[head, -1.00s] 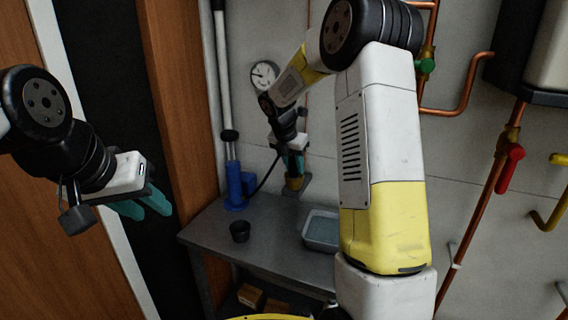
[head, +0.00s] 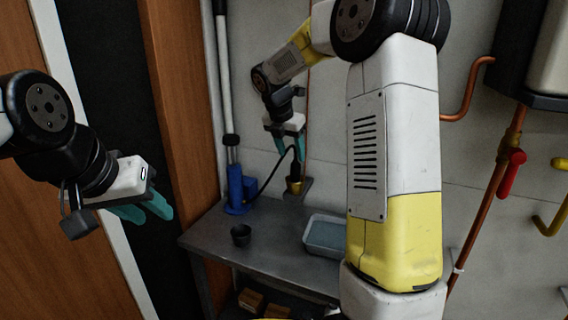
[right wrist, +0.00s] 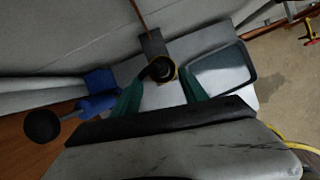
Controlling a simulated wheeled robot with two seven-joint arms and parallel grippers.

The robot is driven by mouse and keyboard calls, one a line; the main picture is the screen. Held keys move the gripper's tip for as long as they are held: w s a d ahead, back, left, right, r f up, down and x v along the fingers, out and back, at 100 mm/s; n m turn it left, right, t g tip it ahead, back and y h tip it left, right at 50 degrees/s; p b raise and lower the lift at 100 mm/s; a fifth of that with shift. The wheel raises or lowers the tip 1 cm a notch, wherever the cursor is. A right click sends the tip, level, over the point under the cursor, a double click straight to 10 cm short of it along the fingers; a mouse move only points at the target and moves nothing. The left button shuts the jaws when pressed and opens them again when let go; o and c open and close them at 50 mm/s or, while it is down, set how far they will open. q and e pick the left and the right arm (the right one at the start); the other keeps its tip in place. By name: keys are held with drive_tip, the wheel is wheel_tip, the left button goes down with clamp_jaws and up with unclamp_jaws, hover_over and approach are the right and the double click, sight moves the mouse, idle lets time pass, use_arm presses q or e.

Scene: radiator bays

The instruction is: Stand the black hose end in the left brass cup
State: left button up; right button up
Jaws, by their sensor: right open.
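A brass cup (head: 294,188) sits on a small bracket at the back of the bench, against the wall. The black hose end (head: 296,172) stands in it, roughly upright; how deep it sits is hidden. In the right wrist view the round black hose end (right wrist: 162,69) shows inside a thin brass rim. My right gripper (head: 289,146) is open above the cup, its teal fingers apart on either side of the hose end, not touching it in the wrist view. My left gripper (head: 145,210) is open and empty at the far left. Only one brass cup is clearly visible.
A blue pump (head: 236,191) with the black hose stands left of the cup. A dark cup (head: 241,235) and a grey tray (head: 325,234) rest on the metal bench (head: 272,258). Copper pipes (head: 492,190) run along the right wall. The bench front is mostly clear.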

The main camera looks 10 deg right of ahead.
drive_tip(key=s+r+m+y, duration=0.1)
drive_tip(key=s+r+m, duration=0.6)
drive_tip(key=s, duration=0.3)
drive_tip(key=s+a+f+m+t+y, duration=0.1)
drive_tip(key=s+m+y, duration=0.1)
drive_tip(key=s+m, duration=0.8)
drive_tip(key=s+a+f+m+t+y, duration=0.1)
drive_tip(key=s+m+y, duration=0.1)
drive_tip(key=s+m, duration=0.7)
drive_tip(key=shift+s+a+f+m+t, duration=0.2)
drive_tip(key=shift+s+a+m+t, duration=0.2)
drive_tip(key=shift+s, duration=0.65)
